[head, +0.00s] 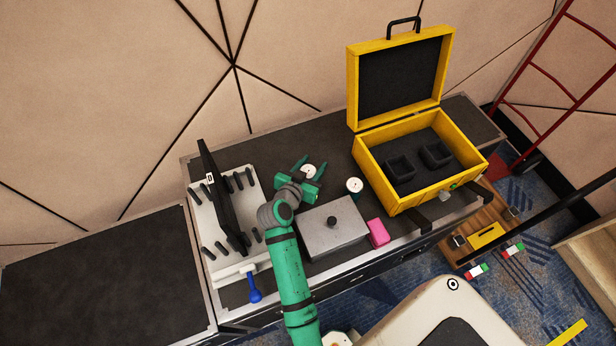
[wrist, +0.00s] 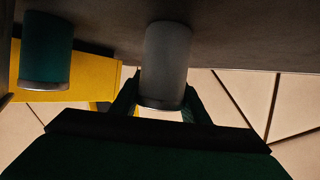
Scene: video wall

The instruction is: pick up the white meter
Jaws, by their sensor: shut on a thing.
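The white meter (wrist: 166,60) is a pale cylinder between my gripper's (wrist: 160,100) two fingers in the wrist view, which looks upside down. My green gripper (head: 308,170) is shut on it. In the head view the meter's round white top (head: 308,172) shows between the fingers, above the dark case top. I cannot tell whether its base still touches the surface. A green cylinder with a white round top (head: 355,185) stands to the right, apart from my gripper; it also shows in the wrist view (wrist: 46,50).
An open yellow case (head: 401,205) with dark foam stands to the right. A grey metal box (head: 333,228) and a pink block (head: 379,232) are in front. A white pegged rack (head: 222,250) with a black panel (head: 221,200) stands left. The dark case top (head: 270,147) is clear behind my gripper.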

